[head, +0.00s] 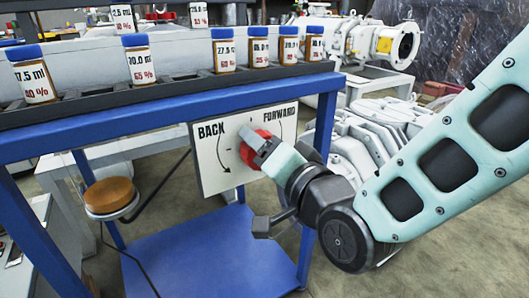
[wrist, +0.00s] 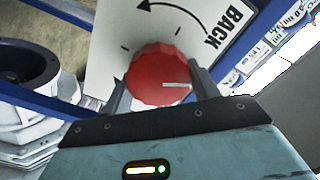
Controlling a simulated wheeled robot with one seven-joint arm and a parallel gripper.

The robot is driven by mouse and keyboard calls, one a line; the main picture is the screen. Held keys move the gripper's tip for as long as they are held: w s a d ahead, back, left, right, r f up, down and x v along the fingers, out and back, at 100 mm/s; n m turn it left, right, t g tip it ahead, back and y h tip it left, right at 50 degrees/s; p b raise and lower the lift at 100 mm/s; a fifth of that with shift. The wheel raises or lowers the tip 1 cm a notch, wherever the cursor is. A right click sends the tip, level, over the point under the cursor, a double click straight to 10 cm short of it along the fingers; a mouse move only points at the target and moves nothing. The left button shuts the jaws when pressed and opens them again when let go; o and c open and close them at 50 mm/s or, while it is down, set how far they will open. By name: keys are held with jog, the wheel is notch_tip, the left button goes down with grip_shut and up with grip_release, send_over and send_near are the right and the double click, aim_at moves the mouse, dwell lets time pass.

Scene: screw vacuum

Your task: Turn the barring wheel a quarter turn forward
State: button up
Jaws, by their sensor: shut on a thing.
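The barring wheel is a red faceted knob (head: 258,143) on a white panel (head: 212,165) marked BACK and FORWARD with curved arrows. The knob also shows in the wrist view (wrist: 158,75), with a pale pointer line on its face that points right in that picture. My gripper (head: 262,150) reaches the knob from the lower right in the head view. In the wrist view my gripper (wrist: 160,88) has one finger on each side of the knob and is shut on it. The gripper partly hides the knob and the panel's lower right in the head view.
The panel hangs on a blue frame (head: 165,114) with several labelled bottles (head: 138,60) on a dark rack above. A brown-topped round holder (head: 110,195) stands at left. A blue lower shelf (head: 200,250) lies below. Grey machinery (head: 375,135) stands behind my arm at right.

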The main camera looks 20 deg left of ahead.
jog(key=m, duration=0.4)
jog(key=shift+w+f+m, duration=0.1)
jog(key=shift+f+m, duration=0.05)
jog(key=shift+m, duration=0.25)
jog(key=shift+b, duration=0.3)
jog(key=o, duration=1)
jog(key=shift+c, duration=0.2)
